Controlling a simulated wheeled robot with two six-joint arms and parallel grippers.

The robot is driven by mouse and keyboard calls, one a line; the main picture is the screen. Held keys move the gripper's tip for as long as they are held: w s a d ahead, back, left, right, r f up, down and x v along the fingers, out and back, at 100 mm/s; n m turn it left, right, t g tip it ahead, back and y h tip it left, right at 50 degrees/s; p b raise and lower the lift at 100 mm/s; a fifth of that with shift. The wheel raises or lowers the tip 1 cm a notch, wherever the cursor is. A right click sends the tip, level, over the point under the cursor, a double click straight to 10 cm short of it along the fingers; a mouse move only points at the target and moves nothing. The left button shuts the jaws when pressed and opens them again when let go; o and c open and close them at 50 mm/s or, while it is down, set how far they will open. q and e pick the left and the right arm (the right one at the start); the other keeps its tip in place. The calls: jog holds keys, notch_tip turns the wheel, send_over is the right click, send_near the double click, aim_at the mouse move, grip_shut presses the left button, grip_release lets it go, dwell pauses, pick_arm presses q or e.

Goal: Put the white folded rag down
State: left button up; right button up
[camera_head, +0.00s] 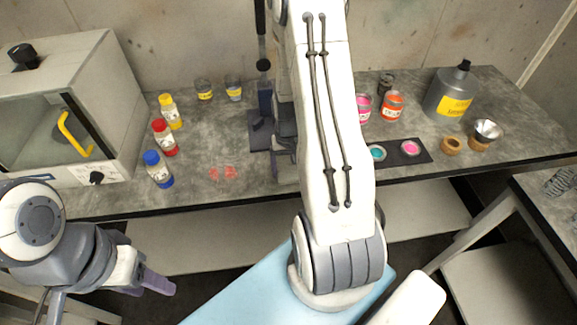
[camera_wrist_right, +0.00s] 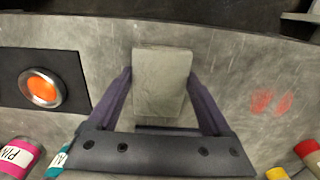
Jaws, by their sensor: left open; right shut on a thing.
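The white folded rag (camera_wrist_right: 160,80) shows in the right wrist view as a pale greyish block between the two purple fingers of my right gripper (camera_wrist_right: 160,88). The fingers are shut on its sides. The bench top (camera_wrist_right: 225,70) is behind it; I cannot tell whether the rag touches it. In the head view my right arm comes down over the bench and hides the rag. My left gripper (camera_head: 158,284) is open and empty, in front of the bench at the lower left.
A dark mat with an orange paint dish (camera_wrist_right: 42,88) lies beside the rag. Red spots (camera_wrist_right: 270,102) mark the bench on the other side. Bottles, including a blue-capped one (camera_head: 158,170), paint cans (camera_head: 392,106) and a grey jug (camera_head: 450,95) stand around. A booth (camera_head: 110,85) is at left.

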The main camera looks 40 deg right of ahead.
aim_at(288, 169)
jog(key=shift+f, duration=0.2)
jog(key=shift+s+a+f+b, duration=0.1)
jog(key=shift+s+f+b, duration=0.1)
jog(key=shift+f+b, duration=0.3)
jog(key=o, duration=1.4)
notch_tip(288, 169, up, 13)
jog(key=a+r+n, duration=0.2)
jog(key=a+n, duration=0.1)
jog(key=a, duration=0.5)
jog(key=a+r+n, duration=0.3)
jog(key=a, duration=0.6)
jog(key=s+a+r+n+y, duration=0.1)
jog(key=s+a+r+n, duration=0.1)
jog(key=s+a+n, duration=0.5)
jog(key=s+a, duration=0.6)
jog(key=s, duration=0.2)
jog(key=shift+s+r+n, duration=0.15)
jog(key=shift+r+n, duration=0.05)
jog(key=shift+n, duration=0.2)
jog(key=shift+a, duration=0.1)
